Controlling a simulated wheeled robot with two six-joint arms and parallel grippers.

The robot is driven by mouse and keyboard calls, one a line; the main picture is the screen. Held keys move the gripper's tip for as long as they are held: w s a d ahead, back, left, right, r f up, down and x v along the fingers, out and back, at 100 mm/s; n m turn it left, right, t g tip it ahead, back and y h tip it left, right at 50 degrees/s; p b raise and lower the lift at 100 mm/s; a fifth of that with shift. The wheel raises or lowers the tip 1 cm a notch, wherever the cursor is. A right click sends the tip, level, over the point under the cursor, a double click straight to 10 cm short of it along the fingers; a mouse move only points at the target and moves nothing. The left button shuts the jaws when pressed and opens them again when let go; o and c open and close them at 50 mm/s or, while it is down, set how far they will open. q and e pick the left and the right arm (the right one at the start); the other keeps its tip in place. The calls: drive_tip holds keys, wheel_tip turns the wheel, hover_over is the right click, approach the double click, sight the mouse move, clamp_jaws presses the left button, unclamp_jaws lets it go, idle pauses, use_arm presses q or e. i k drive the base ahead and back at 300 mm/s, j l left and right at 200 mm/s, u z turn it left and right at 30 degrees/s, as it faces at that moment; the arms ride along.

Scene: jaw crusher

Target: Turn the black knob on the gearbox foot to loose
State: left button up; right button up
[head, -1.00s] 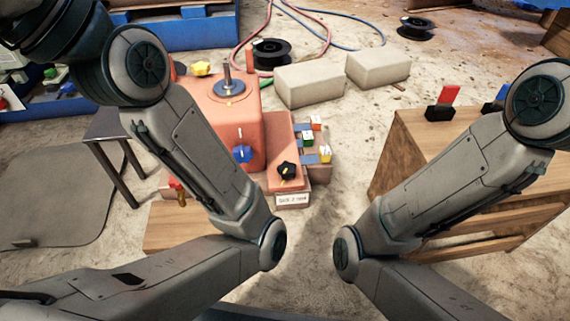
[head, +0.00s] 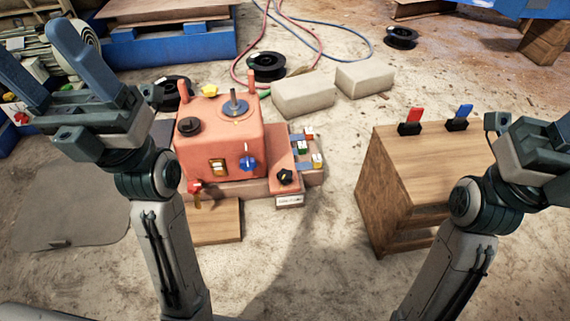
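The black knob (head: 285,177) sits on the front end of the salmon-coloured foot (head: 281,150) at the right side of the gearbox (head: 215,140). It has a small yellow mark, too small to read which way it points. A white label (head: 289,200) is on the foot's front face below it; its text is unreadable. My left gripper (head: 35,48) is raised at the upper left, fingers spread and empty, well away from the knob. My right gripper (head: 545,145) is at the right edge, above the wooden cabinet; its fingers are largely cut off.
The gearbox also carries a blue knob (head: 248,163), a yellow knob (head: 209,91) and a red-handled valve (head: 195,187). Small coloured blocks (head: 303,147) stand beside the foot. A wooden cabinet (head: 400,185) with red and blue clips is at right. Floor between is clear.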

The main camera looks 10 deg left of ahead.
sight(285, 176)
drive_tip(key=i+l, duration=0.1)
drive_tip(key=i, duration=0.3)
drive_tip(key=i+l, duration=0.15)
drive_tip(key=i, duration=0.25)
